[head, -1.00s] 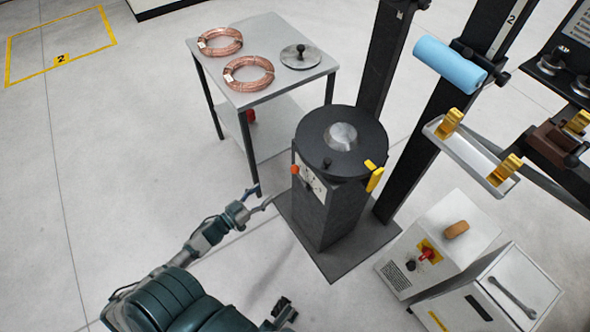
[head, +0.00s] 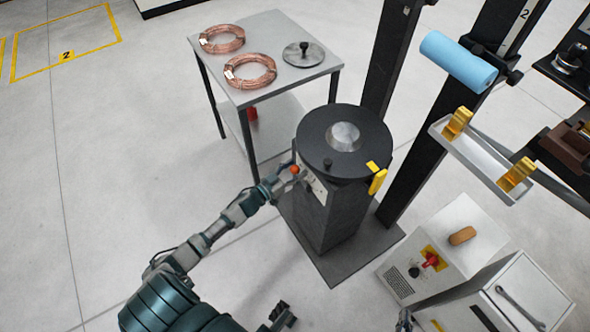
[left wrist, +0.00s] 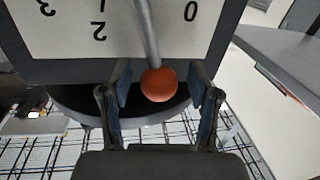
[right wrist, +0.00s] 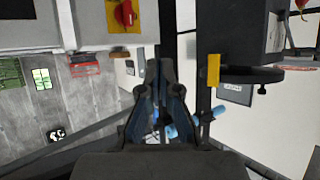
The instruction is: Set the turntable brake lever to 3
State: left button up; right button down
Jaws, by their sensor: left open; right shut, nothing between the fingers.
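The brake lever has an orange-red ball knob (head: 294,170) and a metal shaft on the front of the turntable (head: 344,143) stand. In the left wrist view the knob (left wrist: 159,84) hangs from the shaft in front of a white number plate (left wrist: 70,22), seen upside down with 0, 2 and 3 readable. The shaft lies between 0 and 2, near the 1 position. My left gripper (left wrist: 160,95) is open, with one finger on each side of the knob; contact cannot be made out. My right gripper (right wrist: 160,75) is shut and empty, away from the lever.
A yellow handle (head: 377,182) sits at the turntable's right edge. Cabinets (head: 462,213) and a dark post (head: 440,110) stand to the right. The floor at left is clear.

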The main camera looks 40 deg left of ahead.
pick_arm(q)
grip_shut()
jog(key=shift+d, duration=0.1)
